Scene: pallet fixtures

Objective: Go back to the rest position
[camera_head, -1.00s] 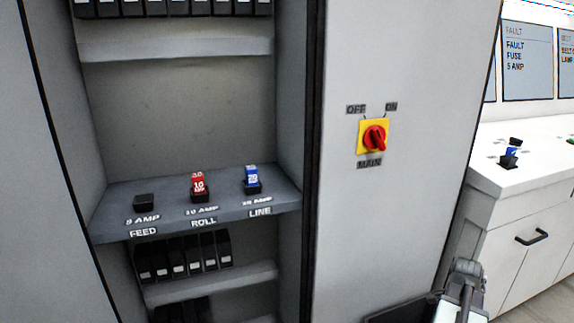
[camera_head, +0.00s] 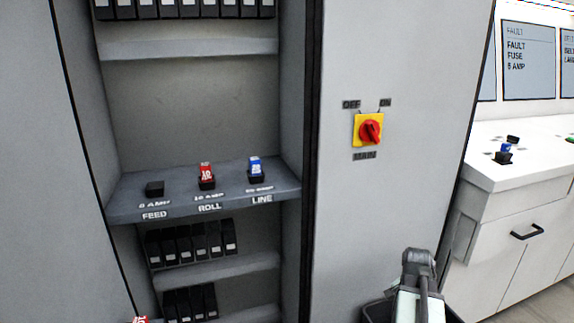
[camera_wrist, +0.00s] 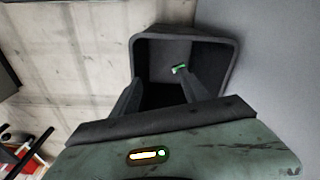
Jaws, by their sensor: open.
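My gripper (camera_wrist: 157,82) is open in the wrist view, its two dark fingers spread over a dark bin (camera_wrist: 228,60). A small green piece (camera_wrist: 180,69) shows in the bin by the right fingertip; the gap between the fingers looks empty. In the head view my arm stands at the lower right, in front of the cabinet and the bin (camera_head: 378,312); the fingertips are hidden there.
The cabinet shelf has an empty FEED socket (camera_head: 155,189), a red fuse (camera_head: 206,173) at ROLL and a blue fuse (camera_head: 255,167) at LINE. The red MAIN switch (camera_head: 370,131) is on the panel. A white counter (camera_head: 510,172) stands right. A red item (camera_head: 140,320) peeks in at bottom left.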

